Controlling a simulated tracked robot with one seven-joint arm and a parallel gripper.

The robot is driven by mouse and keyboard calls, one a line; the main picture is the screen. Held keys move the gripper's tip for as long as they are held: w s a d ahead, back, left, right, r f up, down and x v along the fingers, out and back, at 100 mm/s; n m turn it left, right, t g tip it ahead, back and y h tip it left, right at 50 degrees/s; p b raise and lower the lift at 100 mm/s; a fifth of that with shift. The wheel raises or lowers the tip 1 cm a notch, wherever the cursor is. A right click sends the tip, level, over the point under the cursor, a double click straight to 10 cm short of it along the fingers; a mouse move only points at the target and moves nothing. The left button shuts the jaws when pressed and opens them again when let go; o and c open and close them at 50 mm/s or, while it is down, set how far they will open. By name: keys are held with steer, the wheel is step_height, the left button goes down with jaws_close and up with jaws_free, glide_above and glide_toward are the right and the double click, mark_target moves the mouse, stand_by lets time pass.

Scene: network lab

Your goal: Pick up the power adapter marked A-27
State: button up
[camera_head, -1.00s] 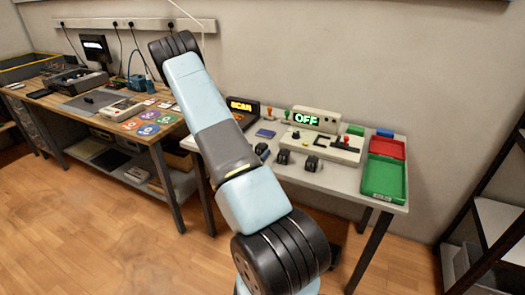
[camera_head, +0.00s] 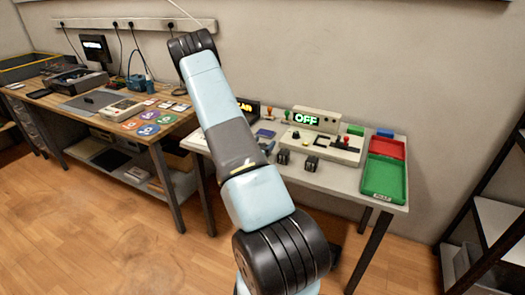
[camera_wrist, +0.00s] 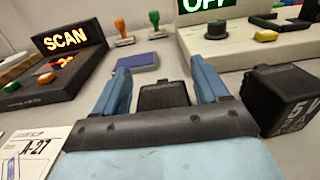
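In the wrist view my gripper (camera_wrist: 162,82) is open, with its two blue fingers apart. A black block-shaped adapter (camera_wrist: 163,96) shows in the gap between the fingers, its lower part hidden by the gripper body. I cannot tell whether it is between the fingertips or beyond them. Another black adapter (camera_wrist: 285,98) with "5 V" on its face is just right of the right finger. A card marked A-27 (camera_wrist: 32,150) lies at the lower left; no A-27 mark is readable on either adapter.
A SCAN device (camera_wrist: 62,62) stands left and a console with an OFF display (camera_wrist: 215,38) behind. Stamps (camera_wrist: 122,32) and a blue pad (camera_wrist: 137,62) lie between. In the head view, green (camera_head: 384,178) and red (camera_head: 387,148) trays are at the table's right.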

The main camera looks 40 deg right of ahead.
steer(key=c, duration=1.1)
steer(key=shift+o, duration=0.2)
